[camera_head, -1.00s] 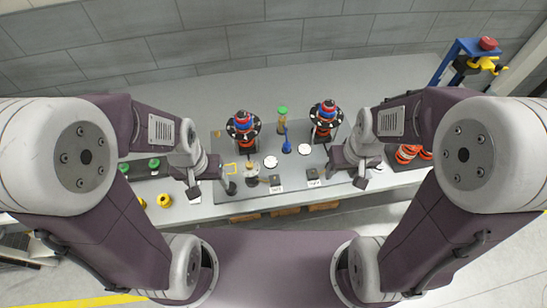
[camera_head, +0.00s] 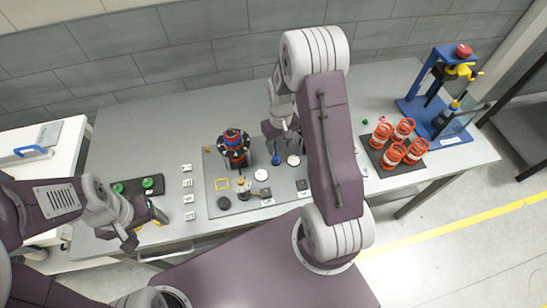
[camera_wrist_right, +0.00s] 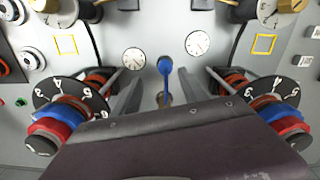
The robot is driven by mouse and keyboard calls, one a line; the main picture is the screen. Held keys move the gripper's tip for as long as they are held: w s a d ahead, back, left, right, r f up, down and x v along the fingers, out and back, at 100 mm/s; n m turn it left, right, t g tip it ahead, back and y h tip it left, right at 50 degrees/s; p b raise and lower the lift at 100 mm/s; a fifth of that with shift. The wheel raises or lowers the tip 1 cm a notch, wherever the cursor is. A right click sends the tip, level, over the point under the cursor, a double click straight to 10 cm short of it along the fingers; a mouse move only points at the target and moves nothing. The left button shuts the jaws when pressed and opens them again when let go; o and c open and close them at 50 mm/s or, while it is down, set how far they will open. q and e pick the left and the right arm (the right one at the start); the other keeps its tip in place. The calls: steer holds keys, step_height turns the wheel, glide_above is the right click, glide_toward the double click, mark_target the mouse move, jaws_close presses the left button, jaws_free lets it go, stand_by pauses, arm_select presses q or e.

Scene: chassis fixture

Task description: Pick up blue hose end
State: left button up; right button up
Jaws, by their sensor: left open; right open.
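My right gripper (camera_head: 279,137) is open and empty, reaching over the mat near the hose end. It also shows in the right wrist view (camera_wrist_right: 162,74).
A ringed post (camera_head: 235,145) stands left of the hose end; the wrist view shows two such posts flanking the fingers. White dials (camera_head: 293,160) lie on the mat (camera_head: 215,186). Orange springs (camera_head: 392,154) and a blue press (camera_head: 425,105) stand right. Green-topped parts (camera_head: 148,183) lie left.

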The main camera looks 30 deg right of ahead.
mark_target(277, 157)
step_height(277, 157, down, 2)
steer(key=shift+a+f, duration=0.1)
steer(key=shift+f, duration=0.05)
steer(key=shift+w+f, duration=0.15)
steer(key=shift+f, duration=0.05)
steer(key=f, duration=0.1)
steer(key=f+p, duration=0.1)
steer(key=f, duration=0.1)
steer(key=f+p, duration=0.1)
steer(key=shift+a+f, duration=0.15)
steer(key=shift+a, duration=0.2)
steer(key=shift+w+f, duration=0.15)
steer(key=shift+f, duration=0.3)
jaws_close()
